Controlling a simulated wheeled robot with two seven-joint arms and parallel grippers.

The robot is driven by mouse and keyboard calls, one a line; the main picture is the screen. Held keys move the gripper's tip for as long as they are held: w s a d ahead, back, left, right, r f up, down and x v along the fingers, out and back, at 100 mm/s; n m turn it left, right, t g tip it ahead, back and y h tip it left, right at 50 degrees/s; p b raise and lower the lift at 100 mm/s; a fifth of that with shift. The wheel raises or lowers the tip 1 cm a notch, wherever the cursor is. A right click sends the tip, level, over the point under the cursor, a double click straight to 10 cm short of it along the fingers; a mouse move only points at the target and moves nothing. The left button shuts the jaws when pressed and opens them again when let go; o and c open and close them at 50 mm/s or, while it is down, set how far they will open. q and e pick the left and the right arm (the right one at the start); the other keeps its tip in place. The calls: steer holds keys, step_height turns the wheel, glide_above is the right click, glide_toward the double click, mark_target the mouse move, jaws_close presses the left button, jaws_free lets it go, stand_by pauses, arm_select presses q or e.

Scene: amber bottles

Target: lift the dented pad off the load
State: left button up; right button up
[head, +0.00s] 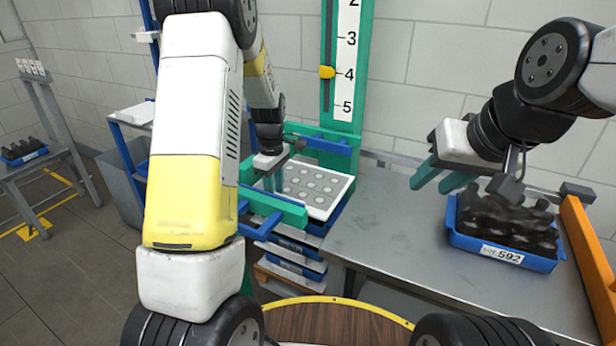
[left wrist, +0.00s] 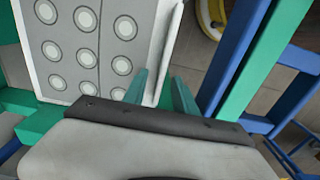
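My left gripper (head: 273,182) is at the pad's left edge. In the left wrist view, the pad (left wrist: 68,68) fills the upper left and its raised white edge runs between the fingers of the left gripper (left wrist: 161,92). Those fingers are apart, with a gap around the edge; contact cannot be told. My right gripper (head: 443,178) is open and empty above the table, left of a blue tray of dark bottles.
The blue tray (head: 503,252) labelled 592 stands on the grey table (head: 375,235) beside an orange rail (head: 585,250). A green post (head: 345,70) with a numbered scale rises behind the stack. Blue bars (head: 272,207) flank the stack. The table's left part is clear.

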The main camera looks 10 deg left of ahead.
arm_select(q)
steer(key=shift+f, duration=0.6)
jaws_close()
